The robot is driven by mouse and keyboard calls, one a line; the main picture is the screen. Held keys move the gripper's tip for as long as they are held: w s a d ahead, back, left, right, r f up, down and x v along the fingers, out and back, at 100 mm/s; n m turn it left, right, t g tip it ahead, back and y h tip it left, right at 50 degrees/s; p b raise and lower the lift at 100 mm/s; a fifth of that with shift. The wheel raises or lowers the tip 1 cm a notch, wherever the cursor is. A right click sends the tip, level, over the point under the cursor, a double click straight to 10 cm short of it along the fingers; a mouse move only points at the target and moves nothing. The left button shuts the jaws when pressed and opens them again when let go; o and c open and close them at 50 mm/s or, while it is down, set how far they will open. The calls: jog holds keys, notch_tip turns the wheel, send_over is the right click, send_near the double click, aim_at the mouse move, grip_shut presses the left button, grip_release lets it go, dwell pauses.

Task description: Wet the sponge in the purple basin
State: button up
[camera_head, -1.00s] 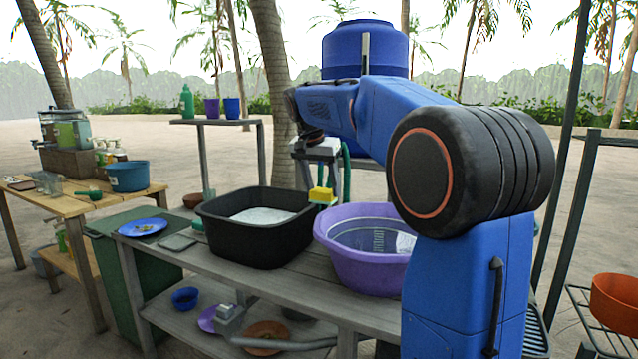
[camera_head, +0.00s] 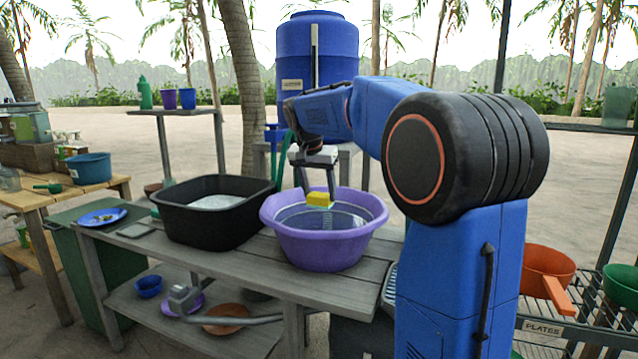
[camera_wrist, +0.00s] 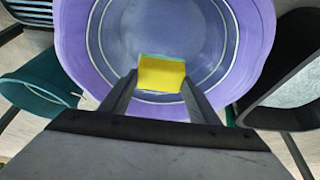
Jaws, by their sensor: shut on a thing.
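The purple basin (camera_head: 322,245) stands on the grey wooden bench, with what looks like water inside. My gripper (camera_head: 319,196) points down over it and is shut on the sponge (camera_head: 320,199), a small yellow block with a green side. The sponge appears above the basin's inside; I cannot tell whether it touches the water. In the wrist view the sponge (camera_wrist: 162,74) sits between the two fingers of my gripper (camera_wrist: 161,82), with the round purple basin (camera_wrist: 262,30) beneath and around it.
A black tub (camera_head: 215,235) with pale, foamy-looking contents stands left of the basin. A blue plate (camera_head: 102,217) lies farther left. A blue water barrel (camera_head: 318,60) stands behind.

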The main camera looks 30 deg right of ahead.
notch_tip(320, 180, down, 9)
dwell(0.7)
jog(key=shift+r, duration=0.1)
dwell(0.7)
jog(key=shift+r, duration=5.8)
